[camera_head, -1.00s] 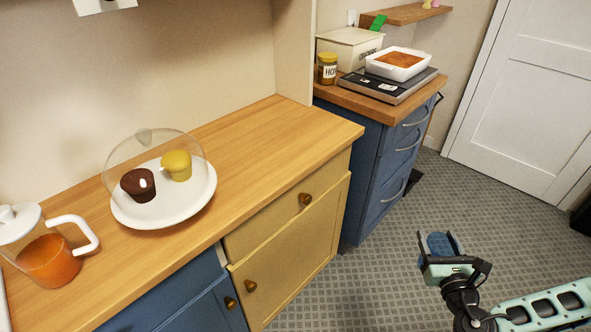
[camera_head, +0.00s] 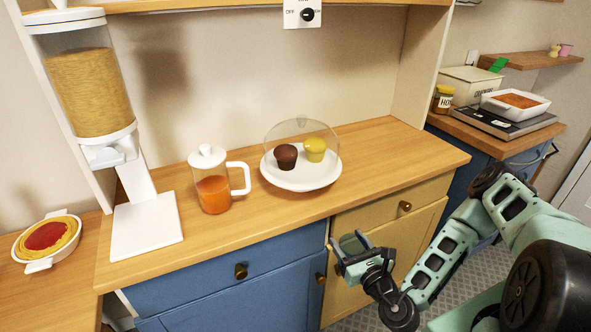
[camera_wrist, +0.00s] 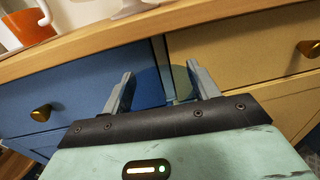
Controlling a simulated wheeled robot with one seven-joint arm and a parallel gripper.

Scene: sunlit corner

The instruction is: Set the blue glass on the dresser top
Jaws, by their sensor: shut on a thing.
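My gripper (camera_head: 351,246) is in front of the wooden-topped unit with blue and yellow fronts, below the level of its top (camera_head: 385,165). It is shut on the blue glass (camera_head: 352,243), of which only a small bluish part shows between the fingers. In the wrist view, both fingers of my gripper (camera_wrist: 160,85) stand in front of the drawer fronts. The glass is hard to make out there against the blue front. This unit seems to be the dresser, and a second blue unit (camera_head: 462,170) stands behind it on the right.
On the top stand a dispenser (camera_head: 90,85), a jug of orange drink (camera_head: 213,190) and a white plate (camera_head: 300,182) with two muffins under a clear dome. The top right of the plate is bare. A pasta dish (camera_head: 47,240) is far left.

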